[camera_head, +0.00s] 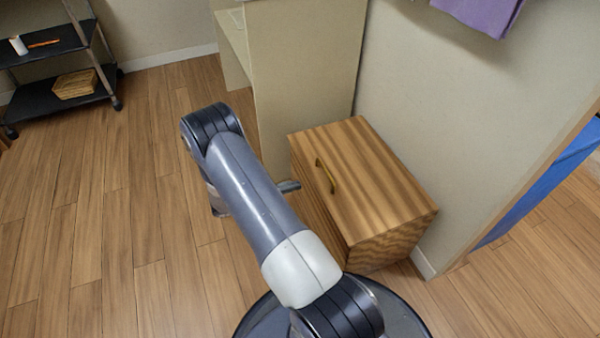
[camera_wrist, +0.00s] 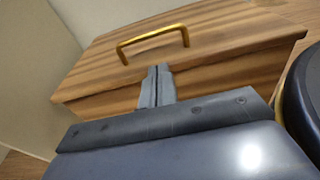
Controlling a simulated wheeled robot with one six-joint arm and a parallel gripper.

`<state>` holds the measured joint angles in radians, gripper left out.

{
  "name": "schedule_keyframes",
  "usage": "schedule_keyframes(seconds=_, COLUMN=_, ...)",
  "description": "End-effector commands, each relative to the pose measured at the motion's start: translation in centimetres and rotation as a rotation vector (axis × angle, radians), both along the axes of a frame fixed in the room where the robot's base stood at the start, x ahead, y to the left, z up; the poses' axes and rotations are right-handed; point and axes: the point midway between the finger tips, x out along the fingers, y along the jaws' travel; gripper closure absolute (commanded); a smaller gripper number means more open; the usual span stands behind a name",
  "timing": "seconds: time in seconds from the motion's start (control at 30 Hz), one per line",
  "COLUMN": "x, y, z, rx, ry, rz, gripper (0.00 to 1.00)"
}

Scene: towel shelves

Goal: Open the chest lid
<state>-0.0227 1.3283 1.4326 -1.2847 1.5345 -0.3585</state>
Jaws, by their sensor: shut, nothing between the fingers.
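The wooden chest (camera_head: 390,245) stands on the floor against the wall, with striped wood grain. Its lid (camera_head: 368,175) is closed and has a brass handle (camera_head: 325,176) near the left edge. In the wrist view the lid (camera_wrist: 225,35) fills the upper part, with the handle (camera_wrist: 152,38) on top near the edge facing me. My gripper (camera_wrist: 157,70) is shut and empty, its fingertips just below the handle in the picture and apart from it. In the head view my gripper (camera_head: 290,186) shows partly beside the chest's left side; the arm hides the rest.
A beige cabinet (camera_head: 310,80) stands right behind the chest, and the wall (camera_head: 470,110) is to its right. A purple towel (camera_head: 482,12) hangs at the top right. A dark shelf rack (camera_head: 60,95) stands far left. The wooden floor at left is clear.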

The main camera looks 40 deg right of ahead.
Motion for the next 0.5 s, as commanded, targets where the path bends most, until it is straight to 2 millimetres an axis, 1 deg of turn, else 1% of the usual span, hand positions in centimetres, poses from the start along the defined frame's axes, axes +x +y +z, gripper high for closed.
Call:
schedule_keyframes(seconds=0.17, x=-0.6, y=-2.2, z=-0.5, rx=-0.001, ry=0.001, rz=-0.004, gripper=1.00)
schedule_keyframes(seconds=0.4, x=-1.6, y=-6.4, z=-1.2, rx=0.000, ry=-0.001, rz=-0.005, gripper=1.00)
schedule_keyframes(seconds=0.5, x=-1.9, y=-7.8, z=-1.4, rx=0.001, ry=-0.002, rz=-0.004, gripper=1.00)
